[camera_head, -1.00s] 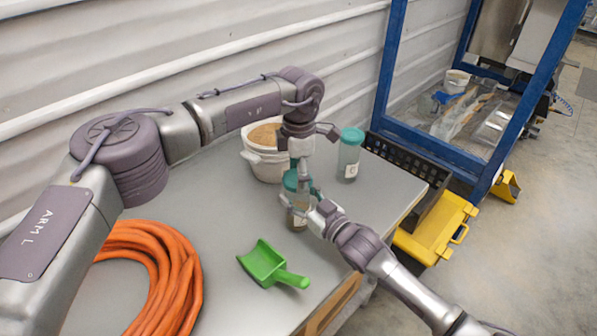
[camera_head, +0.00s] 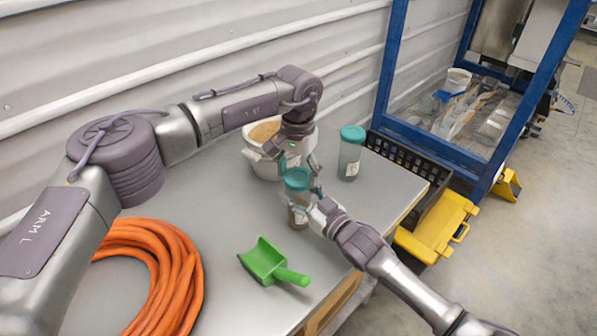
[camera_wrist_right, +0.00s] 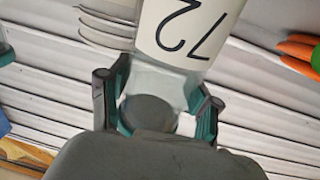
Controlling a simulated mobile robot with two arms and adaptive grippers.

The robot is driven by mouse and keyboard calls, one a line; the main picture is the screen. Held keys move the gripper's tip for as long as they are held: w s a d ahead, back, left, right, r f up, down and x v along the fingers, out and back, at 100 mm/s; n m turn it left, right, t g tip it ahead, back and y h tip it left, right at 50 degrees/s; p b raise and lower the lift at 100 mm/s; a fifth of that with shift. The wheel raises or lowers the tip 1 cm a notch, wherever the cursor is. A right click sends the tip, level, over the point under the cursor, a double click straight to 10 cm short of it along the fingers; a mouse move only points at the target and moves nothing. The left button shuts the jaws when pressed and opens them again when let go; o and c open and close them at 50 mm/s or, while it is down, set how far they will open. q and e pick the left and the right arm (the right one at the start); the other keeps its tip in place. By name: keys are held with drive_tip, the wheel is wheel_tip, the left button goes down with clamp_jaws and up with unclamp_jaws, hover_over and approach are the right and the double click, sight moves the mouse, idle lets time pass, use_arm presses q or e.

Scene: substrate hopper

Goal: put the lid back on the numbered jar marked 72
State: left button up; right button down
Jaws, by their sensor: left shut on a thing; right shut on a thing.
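The jar marked 72 (camera_head: 297,217) stands at the table's front right edge. Its white label with 72 (camera_wrist_right: 188,22) shows upside down in the right wrist view. My right gripper (camera_head: 314,208) is shut on the jar from the right; its fingers (camera_wrist_right: 156,100) flank the clear body in the wrist view. My left gripper (camera_head: 303,172) points down from above and is shut on the lid, one finger on each side.
A second teal-lidded jar (camera_head: 351,153) stands behind to the right, near a white bucket (camera_head: 262,166). A green scoop (camera_head: 270,262) and orange hose coil (camera_head: 168,262) lie on the table (camera_head: 225,215). A black crate (camera_head: 410,160) and yellow case (camera_head: 437,228) are to the right.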

use_arm(q)
drive_tip(key=shift+a+m, duration=0.1)
drive_tip(key=shift+m, duration=1.1)
drive_tip(key=o, duration=0.8)
drive_tip(key=shift+r, duration=2.3)
drive_tip(key=shift+c, duration=0.3)
